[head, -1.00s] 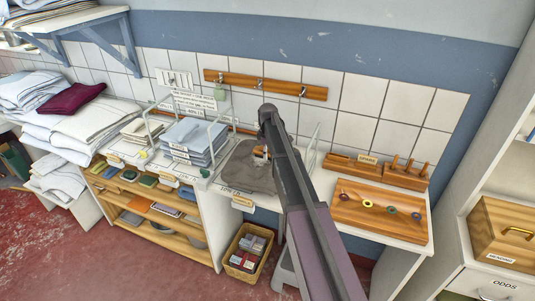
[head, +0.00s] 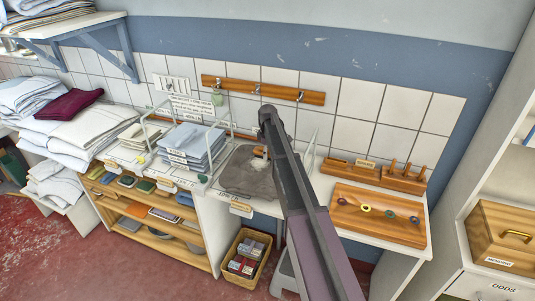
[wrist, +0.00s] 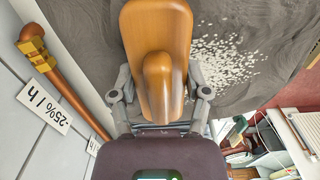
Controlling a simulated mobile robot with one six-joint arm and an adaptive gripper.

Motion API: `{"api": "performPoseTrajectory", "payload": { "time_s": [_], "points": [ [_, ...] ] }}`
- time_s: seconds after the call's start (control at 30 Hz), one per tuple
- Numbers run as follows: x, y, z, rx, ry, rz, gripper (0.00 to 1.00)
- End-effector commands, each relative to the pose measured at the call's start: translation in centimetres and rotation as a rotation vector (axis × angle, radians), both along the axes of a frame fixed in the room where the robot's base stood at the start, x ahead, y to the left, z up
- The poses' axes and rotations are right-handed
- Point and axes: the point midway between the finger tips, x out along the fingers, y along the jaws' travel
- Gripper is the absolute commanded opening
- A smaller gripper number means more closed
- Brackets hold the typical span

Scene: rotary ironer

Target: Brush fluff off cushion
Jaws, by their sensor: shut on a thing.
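The grey cushion (head: 240,180) lies flat on the counter in the head view. Its grey surface fills the top of the wrist view (wrist: 95,40). A patch of white fluff (wrist: 225,60) is spread on it, right of the brush in the wrist view; it shows as a pale spot (head: 258,163) in the head view. My gripper (wrist: 160,92) is shut on the wooden brush (wrist: 155,30), over the cushion. The brush's underside is hidden, so I cannot tell whether it touches the cushion. In the head view my arm covers most of the gripper.
A wire rack with folded blue cloths (head: 190,142) stands left of the cushion. A wooden board with coloured rings (head: 378,214) lies to the right, below a wooden peg block (head: 403,178). A hook rail (head: 263,90) is on the wall behind. A basket (head: 246,255) stands below.

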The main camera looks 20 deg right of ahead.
Motion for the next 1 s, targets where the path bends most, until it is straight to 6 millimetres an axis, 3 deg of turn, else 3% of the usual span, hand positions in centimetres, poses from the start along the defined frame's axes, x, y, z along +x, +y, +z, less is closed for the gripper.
{"api": "performPoseTrajectory", "payload": {
  "time_s": [0.5, 1.0],
  "points": [
    [2.7, -1.5, -0.3, -0.001, -0.001, 0.000, 0.23],
    [3.0, -1.6, -0.3, -0.001, -0.002, 0.000, 0.23]
  ]
}}
